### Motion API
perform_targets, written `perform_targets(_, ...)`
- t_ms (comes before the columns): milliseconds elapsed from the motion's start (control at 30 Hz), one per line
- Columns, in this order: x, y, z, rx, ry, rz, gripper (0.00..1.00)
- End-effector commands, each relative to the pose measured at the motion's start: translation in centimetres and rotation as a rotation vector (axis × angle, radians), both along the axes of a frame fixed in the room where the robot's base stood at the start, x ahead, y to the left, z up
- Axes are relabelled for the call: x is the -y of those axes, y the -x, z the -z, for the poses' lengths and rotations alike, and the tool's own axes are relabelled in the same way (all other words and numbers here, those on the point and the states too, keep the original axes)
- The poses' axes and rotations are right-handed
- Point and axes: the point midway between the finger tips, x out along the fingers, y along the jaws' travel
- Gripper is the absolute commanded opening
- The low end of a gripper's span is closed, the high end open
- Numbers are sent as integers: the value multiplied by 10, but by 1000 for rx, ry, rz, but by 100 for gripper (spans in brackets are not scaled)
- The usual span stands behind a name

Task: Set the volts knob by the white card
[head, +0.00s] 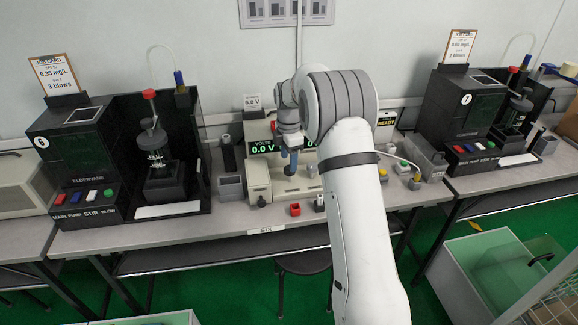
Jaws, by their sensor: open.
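The white card (252,101) reads 6.0 V and stands on top of the cream power supply unit (258,178) in the middle of the bench. The unit's green volts display (264,148) reads 0.0 V. My gripper (289,164), with blue fingers, is in front of the unit, right of the volts display. It is open and I see nothing held in it. The volts knob cannot be made out; my gripper and arm cover part of the unit's front. Whether the fingers touch the unit cannot be told.
A black tester (72,140) stands on the left and another (462,105) on the right, each with a card on top. A grey bin (231,186) stands left of the unit. My arm covers the bench's right middle.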

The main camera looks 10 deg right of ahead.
Motion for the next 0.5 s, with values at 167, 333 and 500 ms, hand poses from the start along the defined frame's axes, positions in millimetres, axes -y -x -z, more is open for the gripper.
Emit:
perform_targets(167, 0, 0, 24, 0, 0, 2, 56)
perform_targets(333, 1, 0, 33, 1, 0, 2, 56)
perform_targets(500, 1, 0, 33, 2, 0, 3, 56)
